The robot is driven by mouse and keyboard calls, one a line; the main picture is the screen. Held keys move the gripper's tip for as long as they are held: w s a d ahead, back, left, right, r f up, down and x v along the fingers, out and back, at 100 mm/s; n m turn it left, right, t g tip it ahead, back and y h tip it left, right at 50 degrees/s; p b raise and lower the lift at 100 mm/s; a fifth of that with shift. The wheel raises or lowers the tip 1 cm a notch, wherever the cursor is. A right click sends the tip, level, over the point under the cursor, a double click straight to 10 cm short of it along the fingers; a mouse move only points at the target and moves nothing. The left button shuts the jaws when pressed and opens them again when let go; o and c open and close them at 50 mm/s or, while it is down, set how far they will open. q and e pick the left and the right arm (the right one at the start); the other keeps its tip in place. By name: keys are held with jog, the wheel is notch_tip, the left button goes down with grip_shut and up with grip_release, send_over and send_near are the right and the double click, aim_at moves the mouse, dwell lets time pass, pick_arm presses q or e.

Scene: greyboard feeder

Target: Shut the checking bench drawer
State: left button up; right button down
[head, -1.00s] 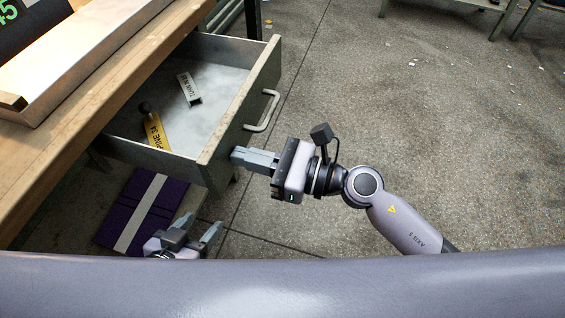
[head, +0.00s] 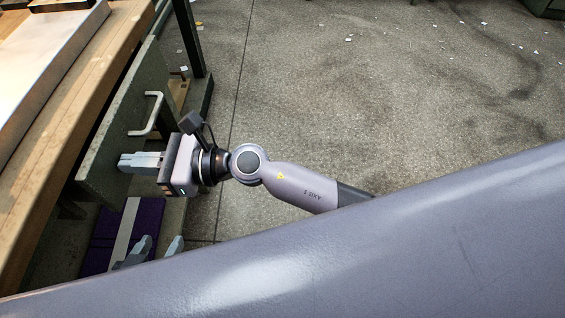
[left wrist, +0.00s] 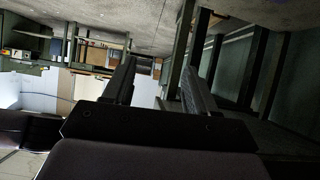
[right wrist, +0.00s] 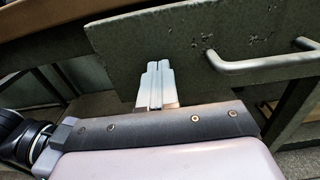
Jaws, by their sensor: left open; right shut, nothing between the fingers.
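The drawer's green-grey front (head: 118,125) stands close along the bench edge in the head view, its inside hidden. I cannot tell whether a slight gap is left. Its pale handle (head: 152,114) also shows in the right wrist view (right wrist: 265,64). My right gripper (head: 121,162) is shut and empty, its fingertips at the drawer front, below the handle in the head view. In the right wrist view the shut fingers (right wrist: 154,66) point at the front and appear to touch it. My left gripper (head: 158,247) is open and empty, low beside the bench; its spread fingers show in the left wrist view (left wrist: 158,88).
The wooden bench top (head: 75,110) carries a metal tray (head: 50,62). A purple item with a grey band (head: 147,222) lies below the drawer. Dark bench legs (head: 190,45) stand behind the handle. The concrete floor (head: 340,90) to the right is open.

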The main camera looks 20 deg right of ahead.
aim_at(112, 163)
jog(key=x, duration=0.4)
jog(key=shift+w+a+b, duration=0.1)
jog(key=shift+a+b, duration=0.15)
jog(key=shift+b, duration=0.05)
pick_arm(q)
jog(key=shift+w+d+r, duration=0.25)
jog(key=shift+w+r, duration=0.05)
jog(key=shift+r, duration=0.25)
pick_arm(e)
jog(key=shift+a+r, duration=0.15)
pick_arm(q)
jog(key=shift+s+a+f, duration=0.1)
jog(key=shift+f, duration=0.05)
pick_arm(e)
jog(key=shift+w, duration=0.1)
